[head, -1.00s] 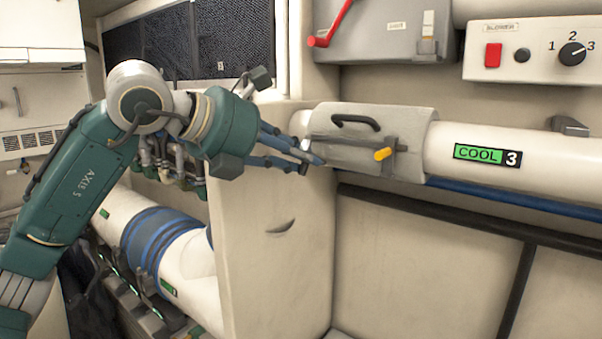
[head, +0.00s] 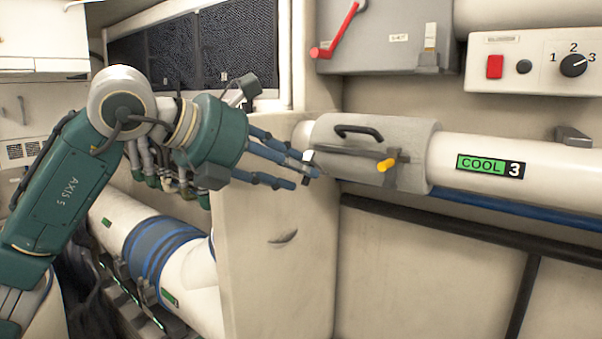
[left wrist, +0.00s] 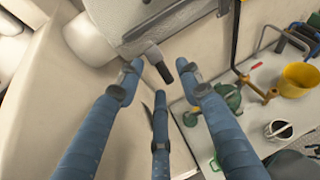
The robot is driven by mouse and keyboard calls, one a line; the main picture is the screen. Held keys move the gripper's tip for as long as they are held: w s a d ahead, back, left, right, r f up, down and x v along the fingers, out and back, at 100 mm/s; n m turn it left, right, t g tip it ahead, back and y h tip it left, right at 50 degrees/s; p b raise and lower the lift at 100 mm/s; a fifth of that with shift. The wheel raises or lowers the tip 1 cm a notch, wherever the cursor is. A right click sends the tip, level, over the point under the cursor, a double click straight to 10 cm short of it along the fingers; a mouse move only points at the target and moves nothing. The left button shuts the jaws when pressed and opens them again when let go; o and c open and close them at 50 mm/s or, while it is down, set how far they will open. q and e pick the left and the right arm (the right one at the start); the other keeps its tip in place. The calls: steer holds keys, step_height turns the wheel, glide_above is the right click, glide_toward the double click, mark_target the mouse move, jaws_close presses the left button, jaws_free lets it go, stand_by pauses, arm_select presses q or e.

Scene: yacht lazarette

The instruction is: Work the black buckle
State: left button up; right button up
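A grey sleeve (head: 410,140) wraps the white pipe labelled COOL 3 in the head view. On it are a black handle (head: 360,131) and a grey latch bar with a yellow tip (head: 387,165). In the left wrist view a short lever with a black end (left wrist: 162,66) sticks out from the sleeve's edge, between and just beyond my fingertips. I cannot tell for certain which part is the black buckle. My left gripper (head: 300,172) is at the sleeve's left end, its fingers spread and empty; it also shows in the left wrist view (left wrist: 158,84). My right gripper is not in view.
A cream panel (head: 280,240) stands below my left gripper. A grey box with a red lever (head: 337,32) and a blower panel (head: 530,60) are above the pipe.

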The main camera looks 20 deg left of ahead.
arm_select(q)
steer(key=v, duration=0.9)
steer(key=shift+s, duration=0.3)
steer(key=shift+a, duration=0.15)
